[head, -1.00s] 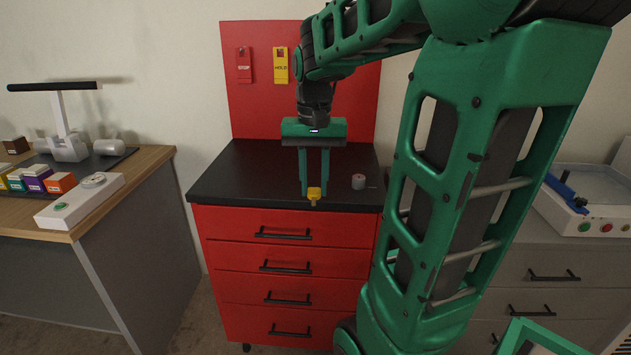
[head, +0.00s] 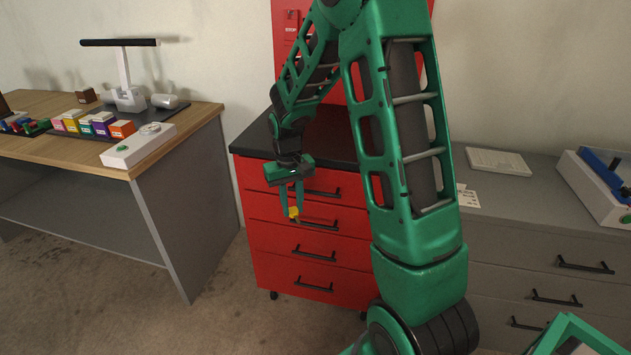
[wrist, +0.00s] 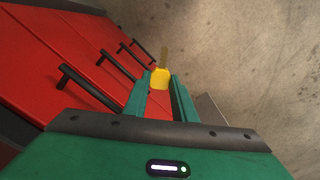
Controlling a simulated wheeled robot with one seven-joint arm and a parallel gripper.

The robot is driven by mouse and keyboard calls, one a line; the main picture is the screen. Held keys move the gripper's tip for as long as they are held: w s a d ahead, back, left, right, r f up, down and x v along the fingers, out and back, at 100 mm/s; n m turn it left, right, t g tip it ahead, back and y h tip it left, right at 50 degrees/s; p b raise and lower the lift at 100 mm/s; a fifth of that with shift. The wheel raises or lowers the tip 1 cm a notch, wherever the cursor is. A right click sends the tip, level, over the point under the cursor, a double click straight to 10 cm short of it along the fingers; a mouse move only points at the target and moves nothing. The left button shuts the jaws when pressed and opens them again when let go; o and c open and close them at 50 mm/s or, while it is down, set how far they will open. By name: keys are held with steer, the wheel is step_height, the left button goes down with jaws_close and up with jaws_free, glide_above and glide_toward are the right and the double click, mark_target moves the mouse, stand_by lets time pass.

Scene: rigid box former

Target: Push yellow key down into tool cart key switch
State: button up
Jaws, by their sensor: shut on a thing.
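My gripper (head: 292,207) is shut on the yellow key (head: 293,213). It holds the key in the air in front of the drawer fronts of the red tool cart (head: 262,222), below the level of the cart's black top. In the wrist view the yellow key (wrist: 160,78) sits between the two green fingertips, with its narrow shaft pointing away from the gripper. Bare floor lies behind the key in that view. The key switch cannot be made out; my arm covers much of the cart top in the head view.
A wooden-topped bench (head: 60,150) with coloured blocks and a white box (head: 138,146) stands at the left. A grey drawer cabinet (head: 520,215) stands at the right. The cart's black drawer handles (wrist: 85,85) stick out near my gripper. Open floor lies between bench and cart.

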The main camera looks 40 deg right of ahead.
steer(key=w+a+f+n, duration=0.2)
steer(key=a+f, duration=0.4)
steer(key=f, duration=0.3)
steer(key=shift+w+a, duration=0.15)
steer(key=shift+f, duration=0.1)
